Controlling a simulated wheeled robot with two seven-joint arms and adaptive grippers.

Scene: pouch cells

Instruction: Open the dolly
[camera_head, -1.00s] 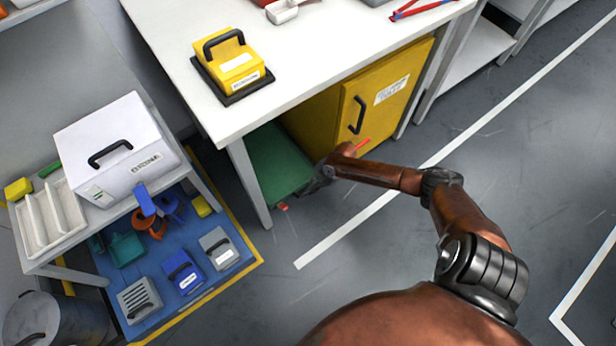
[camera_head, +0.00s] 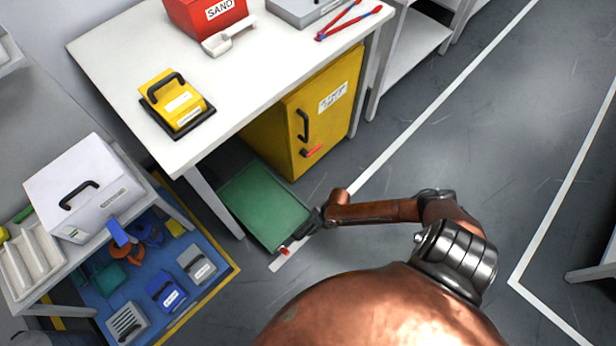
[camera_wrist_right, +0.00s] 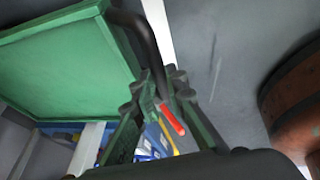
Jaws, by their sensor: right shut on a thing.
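The green dolly (camera_head: 262,206) is a low, flat green platform with a raised rim, partly under the white workbench. Its near end sticks out over the floor and reaches the white floor line. A red piece (camera_head: 285,251) shows at its near corner. My right gripper (camera_head: 317,221) is at the dolly's right edge. In the right wrist view the dolly (camera_wrist_right: 65,62) fills the upper left, and my right gripper (camera_wrist_right: 158,100) is shut on its dark bent handle (camera_wrist_right: 140,22). A red tip (camera_wrist_right: 172,119) shows beside the fingers. My left gripper is out of view.
A yellow cabinet (camera_head: 336,112) with a dark handle stands beside the dolly under the workbench (camera_head: 120,68). A bench leg (camera_head: 216,203) stands close to the dolly's left side. A blue mat (camera_head: 210,285) holds several items. Open floor (camera_head: 450,120) lies right.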

